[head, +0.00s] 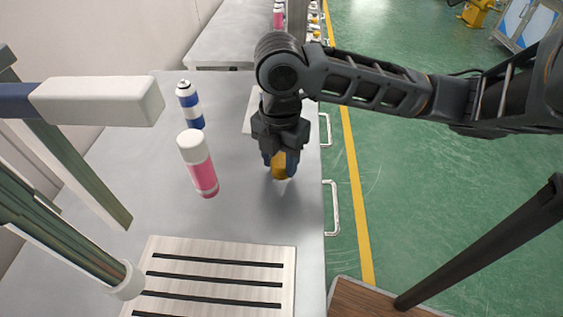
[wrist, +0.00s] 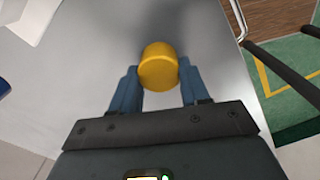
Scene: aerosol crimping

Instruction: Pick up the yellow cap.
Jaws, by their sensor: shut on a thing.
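The yellow cap (wrist: 158,66) is a short, smooth cylinder between the blue fingertips of my gripper (wrist: 158,80) in the wrist view. In the head view the cap (head: 279,170) shows below the fingers of my gripper (head: 280,163), over the grey table near its right edge. My gripper is shut on the cap and points down. The fingers hide part of the cap's sides. I cannot tell whether the cap touches the table.
A pink can with a white cap (head: 204,178) stands left of my gripper. A blue and white can (head: 190,106) stands behind it. A slotted plate (head: 220,252) lies at the front of the grey table (head: 240,215). Handles (head: 331,207) stick out along the table's right side.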

